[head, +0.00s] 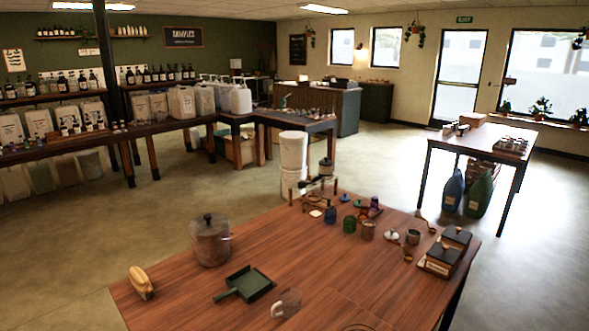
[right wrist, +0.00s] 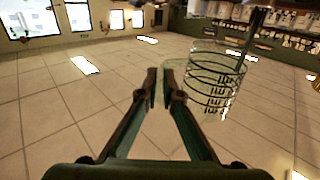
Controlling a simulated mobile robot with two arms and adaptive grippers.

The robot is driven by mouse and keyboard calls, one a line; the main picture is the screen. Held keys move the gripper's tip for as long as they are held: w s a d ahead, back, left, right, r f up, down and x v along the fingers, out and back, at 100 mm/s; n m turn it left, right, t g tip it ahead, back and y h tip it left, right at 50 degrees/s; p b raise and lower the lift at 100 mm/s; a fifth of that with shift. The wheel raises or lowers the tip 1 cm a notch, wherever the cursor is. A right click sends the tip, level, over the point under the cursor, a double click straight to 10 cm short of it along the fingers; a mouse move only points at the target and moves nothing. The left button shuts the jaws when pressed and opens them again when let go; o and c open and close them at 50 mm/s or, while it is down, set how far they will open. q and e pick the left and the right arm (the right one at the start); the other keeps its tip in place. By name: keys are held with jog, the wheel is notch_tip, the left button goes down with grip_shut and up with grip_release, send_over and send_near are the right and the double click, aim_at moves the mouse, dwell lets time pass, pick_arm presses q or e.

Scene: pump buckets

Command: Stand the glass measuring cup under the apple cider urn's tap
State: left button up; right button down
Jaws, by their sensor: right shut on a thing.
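In the right wrist view my right gripper (right wrist: 162,85) is shut at the side of the glass measuring cup (right wrist: 215,80), where its handle seems to be. The cup is clear, with dark rings and markings, and looks empty. My right gripper does not show in the head view. A round, brownish, lidded vessel with a dark knob (head: 210,242) stands on the wooden table at the left; it may be the apple cider urn. I cannot make out its tap. My left gripper is in neither view.
Several jars and cups (head: 350,223) and dark boxes (head: 445,252) stand toward the back right. White buckets (head: 293,160) stand behind. The table's middle is fairly clear.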

aim_at(352, 330)
jog(key=s+f, duration=0.2)
jog(key=s, duration=0.5)
jog(key=shift+s+f, duration=0.35)
jog(key=w+a+r+y+p, duration=0.1)
jog(key=w+a, duration=0.1)
jog(key=w, duration=0.3)
jog(key=w+a+r+n+y+p, duration=0.1)
jog(key=w+a, duration=0.2)
jog(key=w, duration=0.2)
jog(key=w+a+r+n+y+p, duration=0.1)
jog(key=w+a, duration=0.2)
jog(key=w, duration=0.1)
jog(key=shift+w+a+r, duration=0.1)
jog(key=shift+w+a, duration=0.05)
jog(key=shift+w, duration=0.25)
notch_tip(352, 330, down, 9)
jog(key=shift+a+f+p, duration=0.1)
jog(key=shift+p, duration=0.25)
jog(key=shift+f, duration=0.3)
jog(key=shift+f, duration=0.15)
jog(key=c, duration=2.2)
grip_release()
